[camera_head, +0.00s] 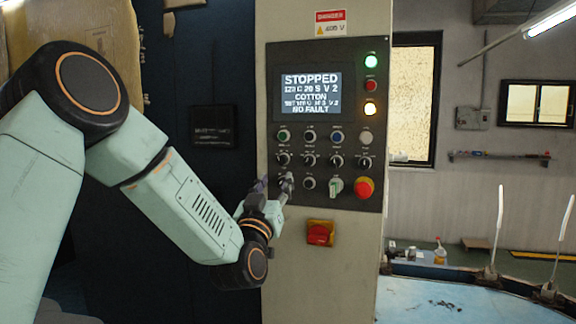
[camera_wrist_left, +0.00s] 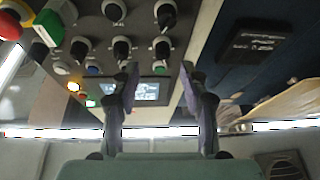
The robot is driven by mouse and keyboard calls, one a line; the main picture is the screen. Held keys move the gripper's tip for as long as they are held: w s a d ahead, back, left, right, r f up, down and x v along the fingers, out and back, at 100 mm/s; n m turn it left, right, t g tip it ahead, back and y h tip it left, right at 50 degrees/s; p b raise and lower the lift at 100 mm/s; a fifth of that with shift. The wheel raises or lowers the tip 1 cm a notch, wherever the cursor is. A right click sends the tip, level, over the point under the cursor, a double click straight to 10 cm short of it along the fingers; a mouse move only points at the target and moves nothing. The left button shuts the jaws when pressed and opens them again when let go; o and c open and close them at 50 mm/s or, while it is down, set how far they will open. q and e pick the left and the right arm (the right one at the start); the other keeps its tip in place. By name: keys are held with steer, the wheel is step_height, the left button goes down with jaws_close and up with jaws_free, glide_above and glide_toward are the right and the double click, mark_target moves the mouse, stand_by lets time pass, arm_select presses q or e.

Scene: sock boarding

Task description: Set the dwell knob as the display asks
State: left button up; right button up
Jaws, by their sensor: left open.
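My left gripper (camera_head: 275,184) is open at the panel's lower left. In the left wrist view its fingers (camera_wrist_left: 160,75) are apart, with a lower-row knob (camera_wrist_left: 165,14) ahead between them. Contact is unclear. My right gripper is not in view.
A red emergency stop (camera_head: 364,187) and a green-white switch (camera_head: 336,186) sit right of the lower knobs. A red-yellow switch (camera_head: 320,233) is below the panel. Lamps (camera_head: 371,61) line the upper right. A pale blue table (camera_head: 440,300) stands at the lower right.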

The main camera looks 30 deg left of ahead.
mark_target(280, 163)
arm_select(q)
steer(key=w+r, duration=0.1)
steer(key=w+a+r+p, duration=0.1)
steer(key=shift+a+r, duration=0.25)
steer(key=shift+r, duration=0.05)
steer(key=p+x, duration=0.1)
steer(key=x, duration=0.2)
steer(key=shift+w+f, duration=0.15)
steer(key=shift+f, duration=0.05)
steer(key=shift+c, duration=1.2)
steer(key=shift+w+d+f, duration=0.1)
steer(key=shift+w+f, duration=0.15)
steer(key=shift+w, duration=0.25)
steer(key=c, duration=0.3)
steer(key=shift+s+r, duration=0.1)
jaws_close()
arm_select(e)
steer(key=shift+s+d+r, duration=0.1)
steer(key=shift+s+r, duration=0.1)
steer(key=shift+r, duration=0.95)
